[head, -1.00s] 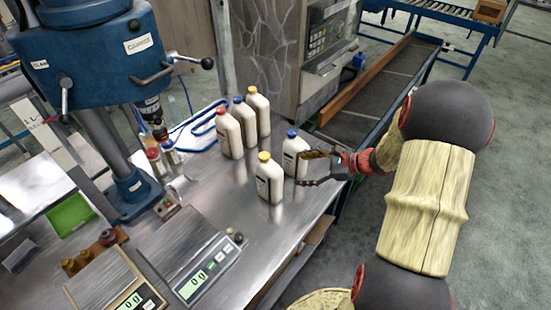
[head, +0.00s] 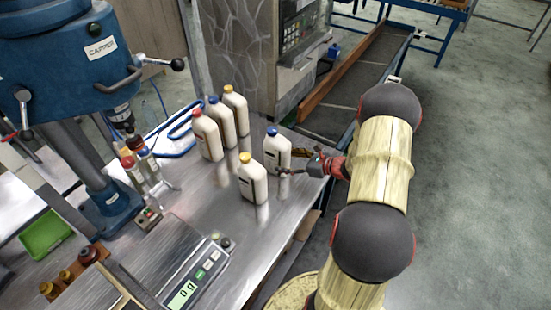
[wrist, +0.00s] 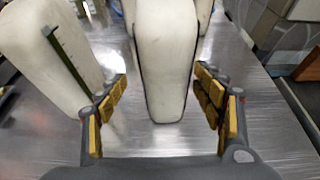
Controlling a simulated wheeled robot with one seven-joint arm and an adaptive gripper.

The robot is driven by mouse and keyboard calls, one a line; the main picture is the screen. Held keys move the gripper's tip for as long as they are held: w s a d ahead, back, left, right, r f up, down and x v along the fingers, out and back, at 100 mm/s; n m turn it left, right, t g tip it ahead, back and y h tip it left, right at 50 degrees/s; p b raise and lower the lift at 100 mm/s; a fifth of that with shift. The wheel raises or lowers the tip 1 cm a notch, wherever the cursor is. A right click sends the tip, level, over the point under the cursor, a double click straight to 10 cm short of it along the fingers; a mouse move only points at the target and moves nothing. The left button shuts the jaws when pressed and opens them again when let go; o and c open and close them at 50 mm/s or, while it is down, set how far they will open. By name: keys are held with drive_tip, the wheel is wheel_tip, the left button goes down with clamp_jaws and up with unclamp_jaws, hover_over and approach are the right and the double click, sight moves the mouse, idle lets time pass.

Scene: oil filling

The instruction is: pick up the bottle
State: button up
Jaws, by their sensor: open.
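Several white bottles stand upright on the metal table. The blue-capped bottle at the front right (head: 277,156) is nearest my gripper (head: 288,162), which reaches in from the right with its fingers open beside it. A yellow-capped bottle (head: 252,182) stands just in front and to the left. In the wrist view, a white bottle (wrist: 165,60) stands upright in front of my open gripper (wrist: 161,78), roughly centred between the fingers with gaps on both sides. A second white bottle (wrist: 45,60) stands close to the left finger. The caps are out of the wrist view.
Three more bottles stand behind, with red (head: 207,138), blue (head: 222,124) and yellow (head: 236,110) caps. A scale (head: 190,280) and a blue drill press (head: 70,60) are at the left. A conveyor (head: 355,85) runs behind the table's right edge.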

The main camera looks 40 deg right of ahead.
sight(277, 158)
drive_tip(key=x, duration=0.1)
drive_tip(key=b+x, duration=0.1)
drive_tip(key=x, duration=0.3)
drive_tip(key=shift+w+d+f, duration=0.1)
drive_tip(key=shift+w+d, duration=0.15)
drive_tip(key=shift+w, duration=0.05)
drive_tip(key=c, duration=0.3)
clamp_jaws()
idle(0.4)
